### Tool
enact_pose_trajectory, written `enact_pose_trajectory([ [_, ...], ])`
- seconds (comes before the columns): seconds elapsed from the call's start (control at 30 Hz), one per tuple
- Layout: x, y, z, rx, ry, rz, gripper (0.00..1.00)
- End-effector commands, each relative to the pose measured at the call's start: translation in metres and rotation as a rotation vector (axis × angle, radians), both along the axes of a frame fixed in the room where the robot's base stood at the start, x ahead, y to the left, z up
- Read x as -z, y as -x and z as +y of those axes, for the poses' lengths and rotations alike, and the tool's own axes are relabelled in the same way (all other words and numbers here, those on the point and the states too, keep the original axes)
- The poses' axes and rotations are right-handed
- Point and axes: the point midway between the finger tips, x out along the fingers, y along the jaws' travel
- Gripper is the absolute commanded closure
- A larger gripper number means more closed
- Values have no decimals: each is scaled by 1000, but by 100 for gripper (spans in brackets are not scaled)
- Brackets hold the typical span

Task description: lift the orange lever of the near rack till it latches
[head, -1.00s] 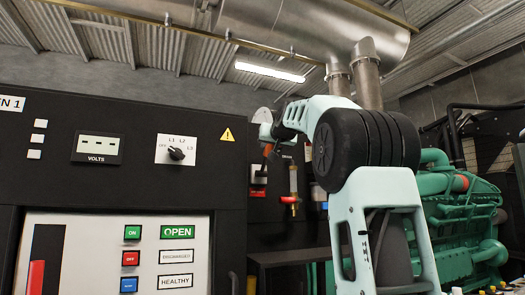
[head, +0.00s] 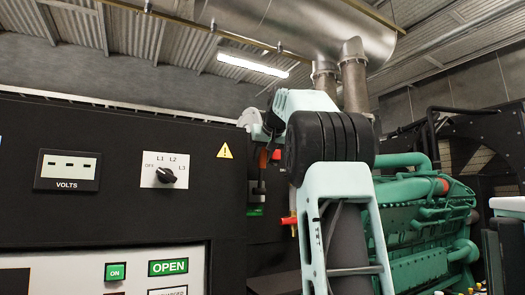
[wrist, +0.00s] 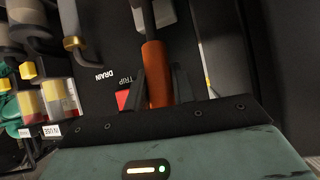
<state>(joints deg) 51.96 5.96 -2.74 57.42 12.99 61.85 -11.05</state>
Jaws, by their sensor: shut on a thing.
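The orange lever (wrist: 154,72) rises upright in the middle of the wrist view, its dark shaft continuing past the top edge. My gripper (wrist: 158,84) has one black finger on each side of the orange grip and is shut on it. In the head view a small orange piece of the lever (head: 263,159) shows beneath my wrist; most of my gripper is hidden there. A green patch (head: 255,212) shows on the dark rack panel below the lever. The latch itself is not visible.
A red patch marked TRIP (wrist: 123,100) and a DRAIN label lie beside the lever. A red-handled valve (head: 289,220) is close to my arm. A black control cabinet (head: 120,130) stands left; a green engine (head: 415,215) stands right.

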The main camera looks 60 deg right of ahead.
Motion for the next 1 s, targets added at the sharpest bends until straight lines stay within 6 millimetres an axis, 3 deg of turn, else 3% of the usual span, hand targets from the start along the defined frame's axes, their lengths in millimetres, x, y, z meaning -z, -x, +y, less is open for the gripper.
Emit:
enact_pose_trajectory([
  [0.4,0,-1,0,-1,-3,4,100],
  [0.43,0,-1,0,-1,-3,4,69],
  [0.5,1,-1,0,0,-4,4,53],
  [0.83,1,0,0,0,-5,6,53],
  [1.0,-10,13,11,0,-1,3,53],
])
